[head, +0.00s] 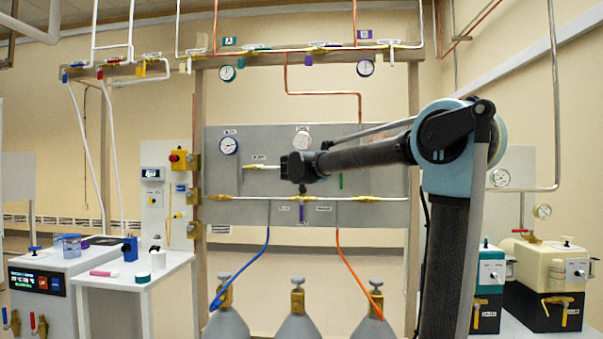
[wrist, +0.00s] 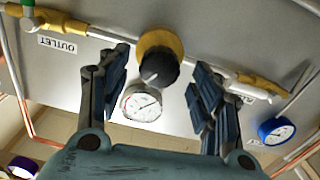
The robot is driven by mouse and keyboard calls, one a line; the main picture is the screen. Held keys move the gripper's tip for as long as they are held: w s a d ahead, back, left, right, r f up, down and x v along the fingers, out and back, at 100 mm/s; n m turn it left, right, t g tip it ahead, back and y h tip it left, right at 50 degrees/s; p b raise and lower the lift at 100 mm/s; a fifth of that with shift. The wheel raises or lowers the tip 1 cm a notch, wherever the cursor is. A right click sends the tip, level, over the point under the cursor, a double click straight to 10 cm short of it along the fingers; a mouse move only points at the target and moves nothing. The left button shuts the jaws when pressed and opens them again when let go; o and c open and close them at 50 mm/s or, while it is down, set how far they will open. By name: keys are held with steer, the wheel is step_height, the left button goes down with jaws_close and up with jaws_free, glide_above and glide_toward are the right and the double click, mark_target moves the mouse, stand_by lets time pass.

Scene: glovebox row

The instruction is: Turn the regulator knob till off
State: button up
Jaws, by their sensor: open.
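The regulator knob (wrist: 159,70) is black with a white pointer line and sits on a round yellow brass body (wrist: 165,42) on the grey panel. My gripper (wrist: 161,62) is open in the wrist view, with one dark finger on either side of the knob. Both fingers look apart from it. A white dial gauge (wrist: 141,103) with a red needle shows beside the knob. In the head view my gripper (head: 299,168) is in front of the grey panel (head: 240,178) and hides the knob. The gauge (head: 302,140) shows just above it there.
Brass fittings and a white pipe (head: 290,198) run below my gripper. Several gas cylinders (head: 298,325) with blue and orange hoses stand below. A white side bench (head: 130,275) is at left, pumps (head: 545,275) at right.

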steer(key=shift+w+d, duration=0.1)
steer(key=shift+w, duration=1.65)
steer(key=c, duration=1.1)
